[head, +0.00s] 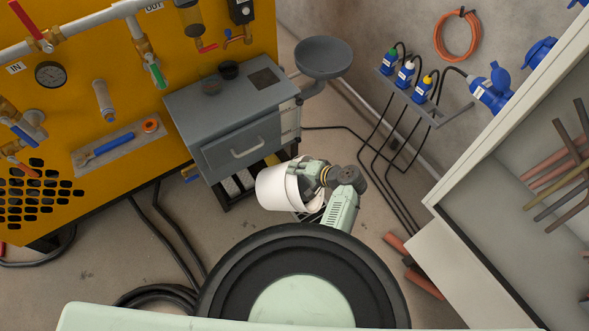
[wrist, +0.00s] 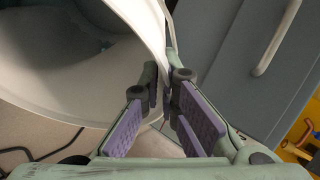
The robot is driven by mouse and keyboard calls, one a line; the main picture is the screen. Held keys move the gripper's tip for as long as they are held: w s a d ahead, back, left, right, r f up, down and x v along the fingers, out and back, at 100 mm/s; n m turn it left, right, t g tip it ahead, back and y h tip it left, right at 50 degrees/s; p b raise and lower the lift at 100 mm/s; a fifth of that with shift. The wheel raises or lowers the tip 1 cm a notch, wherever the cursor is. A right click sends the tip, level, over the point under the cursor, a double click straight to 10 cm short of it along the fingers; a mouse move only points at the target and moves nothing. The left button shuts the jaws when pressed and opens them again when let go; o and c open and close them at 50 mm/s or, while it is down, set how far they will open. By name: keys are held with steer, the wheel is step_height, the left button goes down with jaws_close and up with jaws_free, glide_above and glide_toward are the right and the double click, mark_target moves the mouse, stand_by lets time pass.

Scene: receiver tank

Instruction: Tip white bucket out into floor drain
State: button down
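The white bucket (head: 272,189) is tilted in front of the grey cabinet in the head view, partly covered by my arm. In the wrist view its wall and rim (wrist: 60,108) fill the upper left, and part of its shaded inside shows. My gripper (wrist: 166,82) has its two purple-padded fingers on either side of the bucket's wall at the rim, closed on it. In the head view the fingers are mostly hidden by my wrist and the bucket. I cannot make out a floor drain in either view.
A grey cabinet (head: 214,120) with a drawer handle stands close behind the bucket, with a round grey basin (head: 324,54) at its corner. Black cables (head: 378,165) and hoses lie on the floor. A white-edged shelf unit (head: 462,255) stands right. Bare floor (head: 130,245) shows left.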

steer(key=shift+s+d+r+m+t+y+b, duration=0.1)
steer(key=shift+d+r+y+b, duration=0.25)
steer(key=shift+d, duration=0.15)
steer(key=shift+w+d+r+m+t+y+b, duration=0.1)
steer(key=shift+d+r+y+b, duration=0.2)
steer(key=shift+d, duration=0.2)
steer(key=shift+s+d+r+m+t+y+b, duration=0.1)
steer(key=shift+d+r+y+b, duration=0.2)
steer(key=shift+d, duration=0.2)
steer(key=shift+f, duration=0.1)
steer(key=shift+s+d+r+m+t+y+b, duration=0.15)
steer(key=shift+d+r+t+y+b, duration=0.1)
steer(key=shift+d+y+b, duration=0.55)
steer(key=shift+d+r+m+t+y+b, duration=0.2)
steer(key=shift+d+y+b, duration=0.25)
steer(key=shift+d+b, duration=0.4)
steer(key=shift+d, duration=0.25)
